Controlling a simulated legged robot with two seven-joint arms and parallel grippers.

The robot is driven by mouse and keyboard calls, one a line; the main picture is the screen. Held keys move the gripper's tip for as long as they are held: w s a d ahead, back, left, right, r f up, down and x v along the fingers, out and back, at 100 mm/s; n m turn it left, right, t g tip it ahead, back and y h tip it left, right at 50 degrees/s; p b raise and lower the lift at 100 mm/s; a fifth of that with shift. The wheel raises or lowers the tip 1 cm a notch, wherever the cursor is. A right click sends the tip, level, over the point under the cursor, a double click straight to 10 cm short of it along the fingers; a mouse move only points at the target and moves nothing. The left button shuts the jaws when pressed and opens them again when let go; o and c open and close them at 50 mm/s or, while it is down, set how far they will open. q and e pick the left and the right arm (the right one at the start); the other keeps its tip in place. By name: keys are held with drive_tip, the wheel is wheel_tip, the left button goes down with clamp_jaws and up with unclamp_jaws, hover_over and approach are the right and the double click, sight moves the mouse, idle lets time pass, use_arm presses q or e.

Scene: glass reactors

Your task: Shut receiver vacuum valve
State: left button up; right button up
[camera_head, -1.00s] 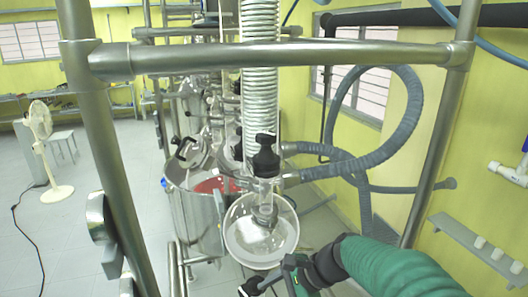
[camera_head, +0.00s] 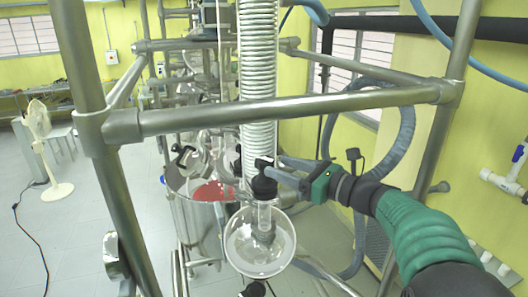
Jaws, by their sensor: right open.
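The receiver is a round clear glass flask (camera_head: 258,252) hanging below the coiled glass column, in the lower middle of the head view. A black valve knob (camera_head: 262,188) stands on its neck. My right gripper (camera_head: 276,171) reaches in from the right with its fingers at the top of the knob. It is open. The fingers partly cover the knob, and I cannot tell whether they touch it. My left gripper is not in view.
A steel frame bar (camera_head: 290,113) crosses in front of the coiled column (camera_head: 258,70). A grey-blue hose (camera_head: 405,135) loops behind my right arm. A steel vessel (camera_head: 193,222) stands behind the flask at left. Open floor lies at far left near a fan (camera_head: 38,120).

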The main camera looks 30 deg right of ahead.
sight(263, 158)
drive_tip(key=p+x, duration=0.1)
drive_tip(key=x, duration=0.4)
drive_tip(key=shift+s+a+r+p, duration=0.15)
drive_tip(key=shift+r+p, duration=0.05)
drive_tip(key=shift+p, duration=0.15)
drive_tip(key=shift+w+a, duration=0.15)
drive_tip(key=shift+w, duration=0.15)
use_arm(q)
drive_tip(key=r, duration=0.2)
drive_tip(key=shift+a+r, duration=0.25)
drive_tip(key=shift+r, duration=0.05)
use_arm(e)
drive_tip(key=shift+w+a+f, duration=0.15)
drive_tip(key=shift+w, duration=0.05)
